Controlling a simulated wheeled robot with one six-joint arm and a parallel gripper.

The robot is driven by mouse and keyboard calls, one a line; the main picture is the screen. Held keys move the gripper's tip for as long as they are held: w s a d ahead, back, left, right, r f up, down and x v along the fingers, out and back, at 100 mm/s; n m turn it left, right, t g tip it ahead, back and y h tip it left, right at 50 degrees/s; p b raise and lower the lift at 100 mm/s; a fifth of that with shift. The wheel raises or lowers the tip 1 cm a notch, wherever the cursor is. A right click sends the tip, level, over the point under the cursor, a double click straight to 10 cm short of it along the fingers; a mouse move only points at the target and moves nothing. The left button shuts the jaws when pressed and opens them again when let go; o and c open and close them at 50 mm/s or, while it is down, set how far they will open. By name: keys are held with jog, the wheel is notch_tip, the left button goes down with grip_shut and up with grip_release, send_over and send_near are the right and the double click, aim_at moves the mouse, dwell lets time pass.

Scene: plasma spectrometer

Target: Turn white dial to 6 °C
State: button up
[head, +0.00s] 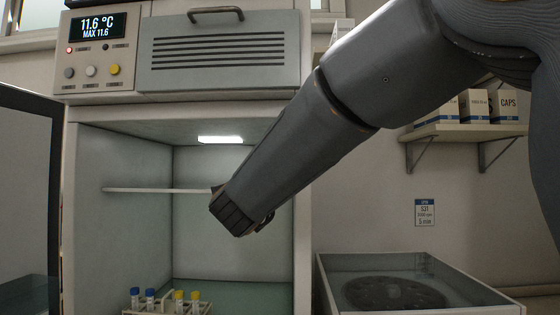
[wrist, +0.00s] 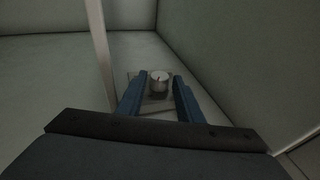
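The white dial (wrist: 160,82) shows in the wrist view on a small square plate (wrist: 152,106) in the cabinet; a short reddish mark is on its top. My gripper (wrist: 159,75) is open, with one blue finger on each side of the dial. Small gaps seem to show between fingers and dial; contact is hard to tell. In the head view my arm reaches into the open cabinet, and the dial and fingertips are hidden there. The display (head: 97,27) above the cabinet reads 11.6 °C, MAX 11.6.
A thin white shelf or bar (head: 155,190) crosses the cabinet. A rack with blue- and yellow-capped tubes (head: 165,305) stands low inside. The cabinet door (head: 25,190) is open at left. A glass-topped unit (head: 400,275) stands right.

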jog(key=shift+p+x, duration=0.3)
jog(key=shift+x, duration=0.9)
jog(key=c, duration=0.8)
jog(key=shift+o, duration=0.2)
jog(key=g+p, duration=0.1)
jog(key=p, duration=0.1)
jog(key=shift+s+r+p, duration=0.1)
jog(key=shift+r+p, duration=0.25)
jog(key=shift+p, duration=0.05)
jog(key=g+y+p, duration=0.1)
jog(key=p, duration=0.2)
jog(key=shift+r+n+g+p, duration=0.1)
jog(key=shift+n+g+p, duration=0.3)
jog(key=p, duration=0.2)
jog(key=shift+g+y+p, duration=0.3)
jog(key=shift+g+p, duration=0.05)
jog(key=shift+g, duration=0.05)
jog(key=shift+p, duration=0.5)
